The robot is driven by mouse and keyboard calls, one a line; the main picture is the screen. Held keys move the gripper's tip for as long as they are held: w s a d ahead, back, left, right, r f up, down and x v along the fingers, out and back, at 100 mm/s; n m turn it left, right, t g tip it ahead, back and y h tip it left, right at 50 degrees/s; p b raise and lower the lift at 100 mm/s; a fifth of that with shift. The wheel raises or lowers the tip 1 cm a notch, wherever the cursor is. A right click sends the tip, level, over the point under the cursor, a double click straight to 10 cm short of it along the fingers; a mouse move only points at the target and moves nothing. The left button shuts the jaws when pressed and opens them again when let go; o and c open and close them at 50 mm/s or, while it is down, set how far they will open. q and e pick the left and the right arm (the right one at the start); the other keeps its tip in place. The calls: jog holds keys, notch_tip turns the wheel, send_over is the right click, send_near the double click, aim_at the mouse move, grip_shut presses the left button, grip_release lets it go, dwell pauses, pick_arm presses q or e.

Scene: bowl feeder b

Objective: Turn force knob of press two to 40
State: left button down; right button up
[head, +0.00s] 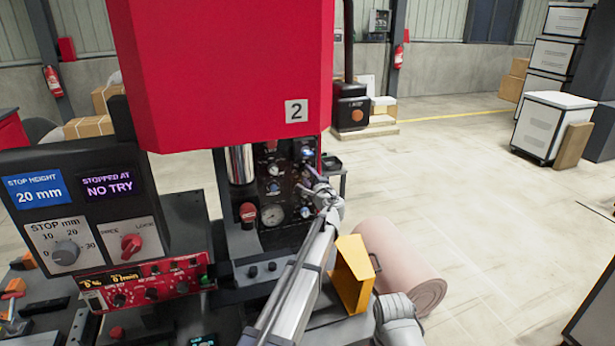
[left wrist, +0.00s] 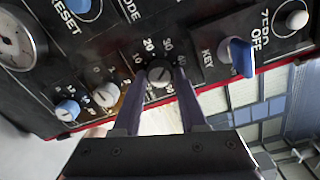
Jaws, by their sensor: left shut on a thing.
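My left gripper (head: 325,190) reaches the right side of that panel. In the left wrist view, its two fingers (left wrist: 158,90) are shut on a small dark round knob (left wrist: 158,74), one on each side. A printed number scale rings the knob, with 10, 20 and 30 legible on its upper side. The knob's pointer is too small to read. In the head view the gripper hides the knob. My right gripper is not in view.
Near the held knob are a blue key switch (left wrist: 241,57), a white knob (left wrist: 106,94), a blue knob (left wrist: 67,110) and a gauge (left wrist: 18,42).

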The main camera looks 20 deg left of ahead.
pick_arm(q)
jog(key=m, duration=0.6)
jog(key=shift+f+m, duration=0.1)
jog(key=shift+m, duration=0.4)
dwell(0.3)
jog(key=shift+c, duration=2.2)
grip_release()
jog(key=v, duration=0.8)
jog(key=shift+f, duration=0.1)
